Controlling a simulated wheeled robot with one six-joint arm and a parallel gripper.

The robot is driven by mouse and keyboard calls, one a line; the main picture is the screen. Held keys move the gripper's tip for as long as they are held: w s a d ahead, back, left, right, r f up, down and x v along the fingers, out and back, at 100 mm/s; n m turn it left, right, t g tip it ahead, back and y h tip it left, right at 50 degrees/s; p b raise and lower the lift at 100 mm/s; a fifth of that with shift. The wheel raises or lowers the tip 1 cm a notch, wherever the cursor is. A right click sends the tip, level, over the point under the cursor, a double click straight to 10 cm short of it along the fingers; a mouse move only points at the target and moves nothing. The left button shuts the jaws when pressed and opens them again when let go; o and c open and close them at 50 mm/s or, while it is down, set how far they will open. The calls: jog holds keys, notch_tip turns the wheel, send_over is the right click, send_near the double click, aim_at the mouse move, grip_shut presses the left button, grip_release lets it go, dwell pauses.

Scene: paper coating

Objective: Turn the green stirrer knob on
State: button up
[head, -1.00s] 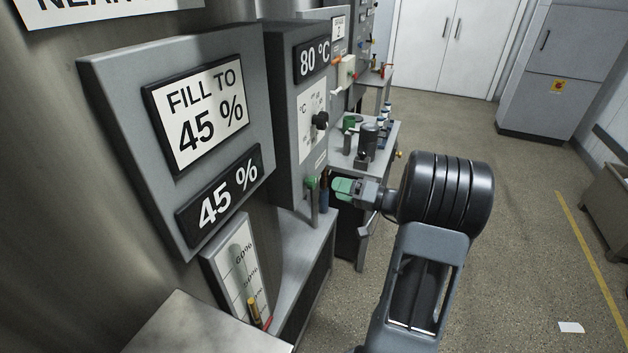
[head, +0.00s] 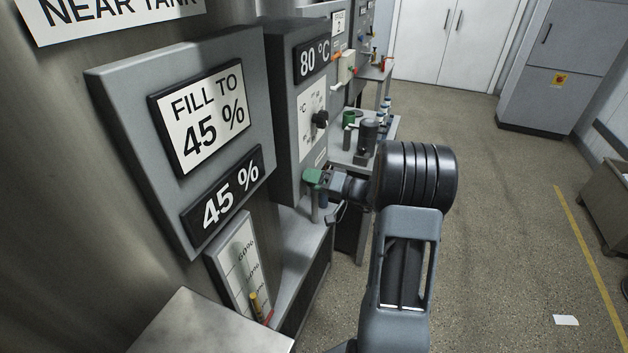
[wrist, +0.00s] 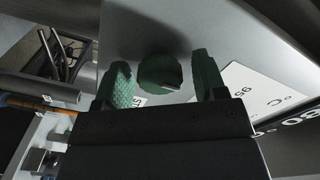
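The green stirrer knob (wrist: 164,72) is a round dark green disc on the face of a grey panel in the wrist view. My gripper (wrist: 162,84) is open, with one green-padded finger on each side of the knob. Gaps show between the knob and both fingers. In the head view my gripper (head: 314,178) is at the lower part of the grey control box (head: 285,120), and the knob is hidden behind it.
The box carries an 80 °C display (head: 314,60) and a black dial (head: 320,120). A tank panel (head: 130,110) reading 45 % stands at left. A bench (head: 345,157) with equipment lies beyond.

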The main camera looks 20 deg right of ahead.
jog(key=c, duration=0.8)
jog(key=shift+f+b, duration=0.1)
jog(key=shift+b, duration=0.2)
jog(key=shift+f+m+b, duration=0.1)
jog(key=shift+m+b, duration=0.7)
jog(key=shift+m, duration=0.3)
jog(key=m+b, duration=0.1)
jog(key=m, duration=0.1)
jog(key=shift+m, duration=0.4)
jog(key=m, duration=0.3)
jog(key=shift+b, duration=0.4)
jog(key=shift+m, duration=1.9)
